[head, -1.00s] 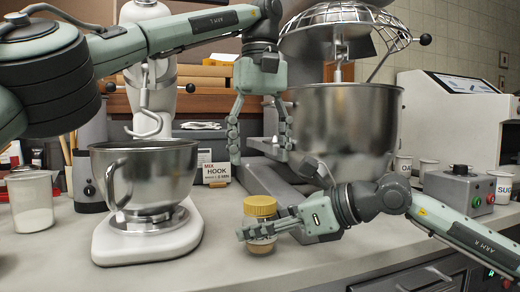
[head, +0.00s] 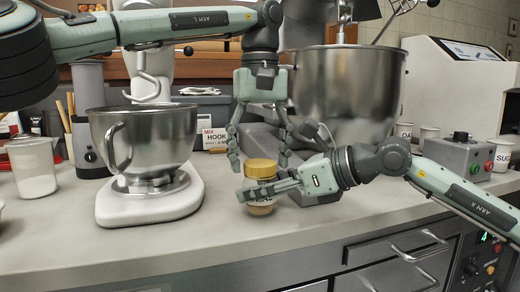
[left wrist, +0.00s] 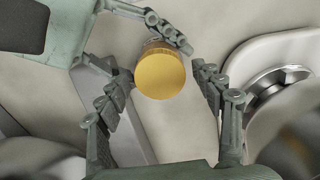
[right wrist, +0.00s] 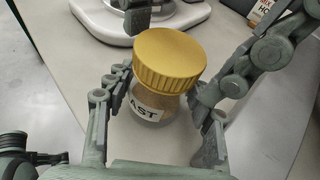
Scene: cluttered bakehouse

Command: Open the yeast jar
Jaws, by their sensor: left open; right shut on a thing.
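The yeast jar (head: 262,206) stands upright on the counter near its front edge. It is clear with tan contents and a label ending in "AST" in the right wrist view (right wrist: 150,110). Its ribbed yellow lid (right wrist: 170,58) is on the jar. My right gripper (head: 255,190) is shut around the jar's body from the right, below the lid. My left gripper (head: 258,160) points down, open, just above and around the lid, apart from it. In the left wrist view the lid (left wrist: 160,74) shows between the open left fingers (left wrist: 165,95).
A stand mixer with a steel bowl (head: 145,140) stands left of the jar. A large steel mixer bowl (head: 348,95) is behind on the right. A control box (head: 460,155) with buttons is at right. A measuring cup (head: 33,168) is far left. The front counter is clear.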

